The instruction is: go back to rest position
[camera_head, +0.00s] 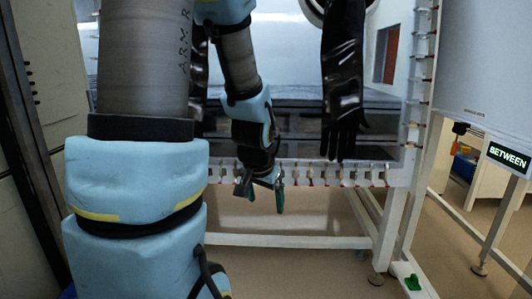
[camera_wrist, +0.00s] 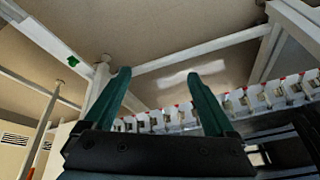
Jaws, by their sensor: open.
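My gripper (camera_head: 262,192) hangs at the end of my bent arm in front of the glovebox, at the height of its lower front rail. In the wrist view my gripper (camera_wrist: 158,90) shows two green fingers spread apart with nothing between them. Beyond the fingers are floor and white frame bars. My blue and grey arm covers much of the left half of the head view and hides part of the glovebox front.
A black glove (camera_head: 342,90) hangs from a port, right of my gripper. The white rail (camera_head: 330,173) with red-tipped fittings runs behind my gripper. White legs and a crossbar (camera_head: 290,241) stand below. A sign reading BETWEEN (camera_head: 509,157) is at right.

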